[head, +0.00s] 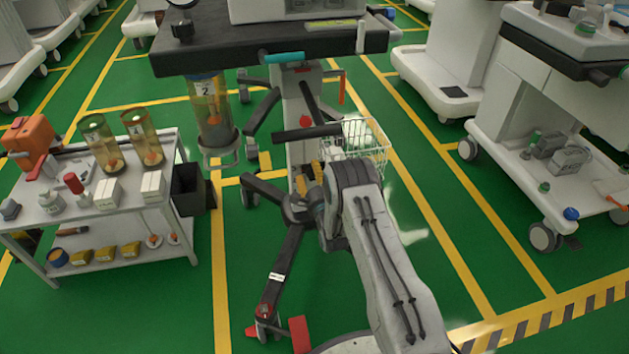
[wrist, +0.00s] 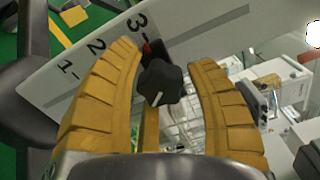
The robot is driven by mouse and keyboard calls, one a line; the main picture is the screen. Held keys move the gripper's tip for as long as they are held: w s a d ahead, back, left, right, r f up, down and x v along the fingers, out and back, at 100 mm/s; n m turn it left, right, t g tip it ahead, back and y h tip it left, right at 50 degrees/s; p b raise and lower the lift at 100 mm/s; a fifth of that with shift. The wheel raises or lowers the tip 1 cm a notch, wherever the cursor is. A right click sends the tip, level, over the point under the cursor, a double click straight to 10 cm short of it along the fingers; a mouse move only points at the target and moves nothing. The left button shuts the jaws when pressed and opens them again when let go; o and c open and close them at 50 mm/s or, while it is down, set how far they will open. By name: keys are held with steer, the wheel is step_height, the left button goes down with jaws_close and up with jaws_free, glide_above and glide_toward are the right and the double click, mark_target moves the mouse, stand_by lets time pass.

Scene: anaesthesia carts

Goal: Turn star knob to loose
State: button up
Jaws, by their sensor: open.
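The black star knob (wrist: 160,84) shows in the wrist view, with a short white mark on its face. It stands in front of a pale plate (wrist: 75,88) printed 1, 2 and 3, and a small red part shows just above it. My gripper (wrist: 166,56) is open, its yellow ribbed fingers on either side of the knob with a visible gap at each side. In the head view my gripper (head: 308,176) is in front of the cart's grey column (head: 300,90). I cannot make out the knob there.
A dark worktop (head: 225,47) overhangs the column, with a canister (head: 210,105) hanging at its left. A wire basket (head: 372,150) is right of the column. Dark cart legs (head: 290,255) spread below. A side trolley (head: 105,265) stands left.

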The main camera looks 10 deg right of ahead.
steer(key=s, duration=1.2)
